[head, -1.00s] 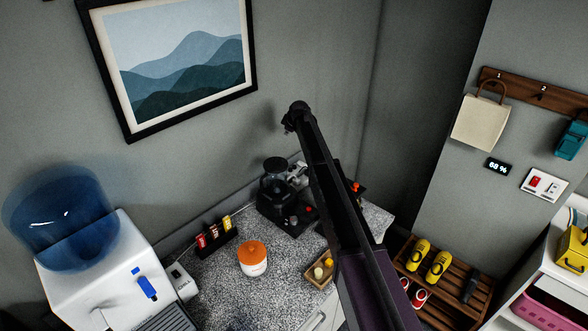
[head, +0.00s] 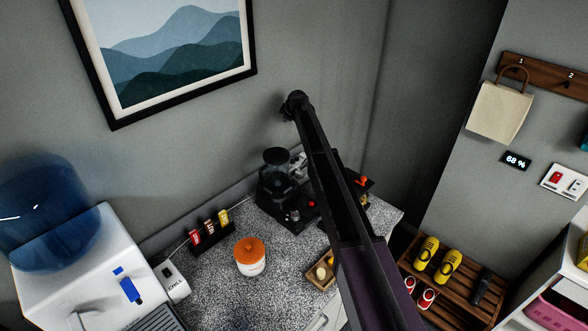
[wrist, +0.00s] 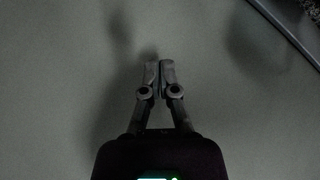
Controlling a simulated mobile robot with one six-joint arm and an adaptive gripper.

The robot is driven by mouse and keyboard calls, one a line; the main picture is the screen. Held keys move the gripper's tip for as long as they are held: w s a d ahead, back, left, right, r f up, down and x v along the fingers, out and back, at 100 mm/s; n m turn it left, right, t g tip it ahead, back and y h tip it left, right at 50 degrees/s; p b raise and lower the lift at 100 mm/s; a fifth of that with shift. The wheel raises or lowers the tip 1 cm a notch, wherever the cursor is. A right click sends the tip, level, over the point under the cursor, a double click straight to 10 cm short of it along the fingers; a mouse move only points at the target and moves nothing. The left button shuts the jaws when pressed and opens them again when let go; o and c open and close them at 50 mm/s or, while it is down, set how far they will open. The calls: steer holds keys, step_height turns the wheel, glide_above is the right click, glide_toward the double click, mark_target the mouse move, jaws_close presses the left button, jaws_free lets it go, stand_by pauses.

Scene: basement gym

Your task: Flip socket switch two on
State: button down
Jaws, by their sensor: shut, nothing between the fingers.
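A white wall plate (head: 565,181) is on the right wall, near the right edge of the head view. It carries a red switch (head: 557,176) on its left and a pale switch (head: 576,186) on its right. The plate is small, so the switch positions and any numbers cannot be read.
A water cooler (head: 70,265) stands left. Right are a shoe rack (head: 455,290), a hanging bag (head: 500,110) and a 68 % display (head: 517,160).

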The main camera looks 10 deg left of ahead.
step_height(320, 180, down, 14)
steer(key=w+b, duration=0.1)
steer(key=b, duration=1.1)
steer(key=shift+r+b, duration=0.25)
steer(key=shift+b, duration=0.1)
steer(key=shift+d+f, duration=0.1)
steer(key=shift+f, duration=0.05)
steer(key=f+b, duration=0.2)
steer(key=b, duration=0.1)
steer(key=f+b, duration=0.2)
steer(key=f, duration=0.1)
steer(key=d+f+b, duration=0.1)
steer(key=f+b, duration=0.2)
steer(key=shift+s+f+b, duration=0.2)
steer(key=shift+s+b, duration=0.1)
steer(key=shift+b, duration=0.05)
steer(key=shift+f, duration=0.2)
stand_by(0.7)
steer(key=shift+s+f+b, duration=0.1)
steer(key=shift+f+b, duration=0.1)
steer(key=shift+b, duration=0.2)
steer(key=shift+d+f+b, duration=0.1)
steer(key=shift+f+b, duration=0.2)
stand_by(0.7)
steer(key=shift+r, duration=0.1)
steer(key=shift+r+p, duration=0.65)
steer(key=shift+p, duration=0.1)
